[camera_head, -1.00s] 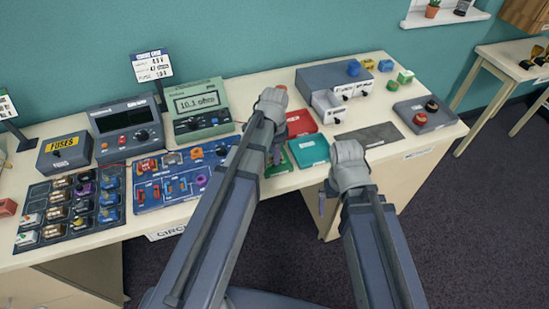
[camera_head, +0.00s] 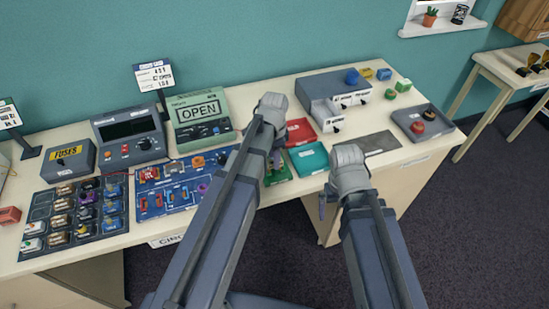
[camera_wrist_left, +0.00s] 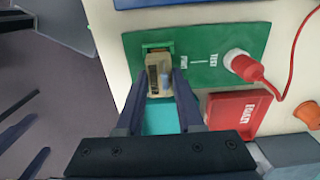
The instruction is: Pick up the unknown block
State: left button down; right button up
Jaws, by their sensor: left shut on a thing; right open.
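My left gripper (camera_wrist_left: 158,104) is shut on a small tan block with a bluish-grey part (camera_wrist_left: 159,76), the likely unknown block. The block is over the green holder on the green test board (camera_wrist_left: 205,58); I cannot tell whether it is clear of the holder. In the head view my left gripper (camera_head: 276,160) is over the green board (camera_head: 278,177), its fingers and the block mostly hidden by my arm. My right gripper (camera_head: 323,204) is open and empty near the table's front edge. The green meter (camera_head: 201,116) reads OPEN.
Red tray (camera_head: 299,130) and teal tray (camera_head: 311,160) lie beside the green board; the red one reads FAULTY in the wrist view (camera_wrist_left: 240,112). A red plug (camera_wrist_left: 243,65) with a cable sits on the board. The blue component board (camera_head: 178,183) is to the left. A dark mat (camera_head: 370,143) is bare.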

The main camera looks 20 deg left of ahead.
pick_arm(q)
notch_tip(320, 180, up, 8)
jog(key=p, duration=0.6)
jog(key=shift+f+p, duration=0.15)
jog(key=shift+p, duration=0.15)
notch_tip(320, 180, up, 3)
jog(key=p, duration=0.3)
jog(key=shift+f, duration=0.15)
